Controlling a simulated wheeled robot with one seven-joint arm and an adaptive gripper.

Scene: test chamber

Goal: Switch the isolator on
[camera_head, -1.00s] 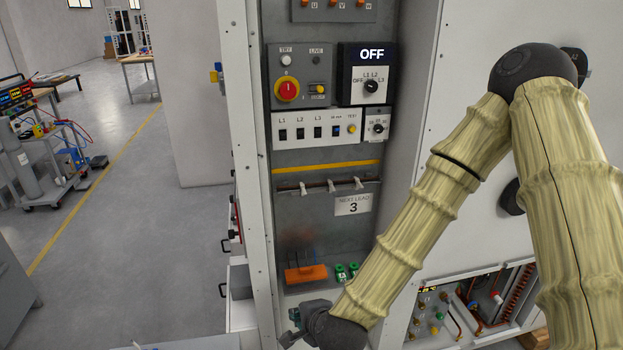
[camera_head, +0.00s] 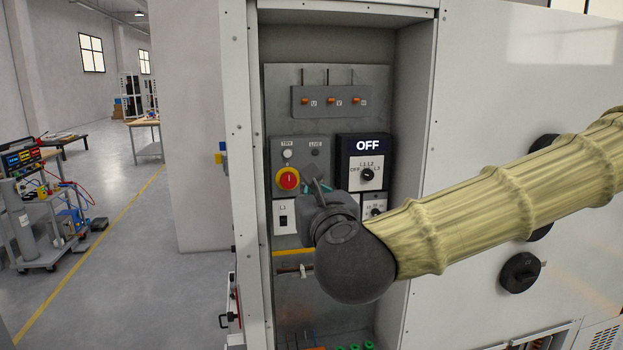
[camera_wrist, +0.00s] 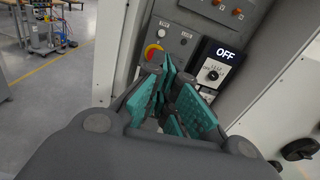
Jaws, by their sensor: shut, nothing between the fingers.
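The isolator, a red rotary knob on a yellow round plate (camera_head: 288,178), sits on the grey panel at the left inside the cabinet. It also shows in the wrist view (camera_wrist: 152,52), partly covered by my teal finger pads. My gripper (camera_head: 315,186) is just right of and below the knob in the head view, shut with nothing between its fingers. In the wrist view my gripper (camera_wrist: 174,84) points toward the panel. I cannot tell whether the fingers touch anything. The black display (camera_head: 366,146) reads OFF, with a black selector knob (camera_head: 367,174) under it.
A TRY button (camera_head: 287,154) is above the isolator. A white strip of switches (camera_head: 283,217) below is mostly hidden by my wrist. A terminal block (camera_head: 333,101) is above. The cabinet's left side post (camera_head: 236,150) stands close. Floor (camera_head: 120,260) is clear to the left.

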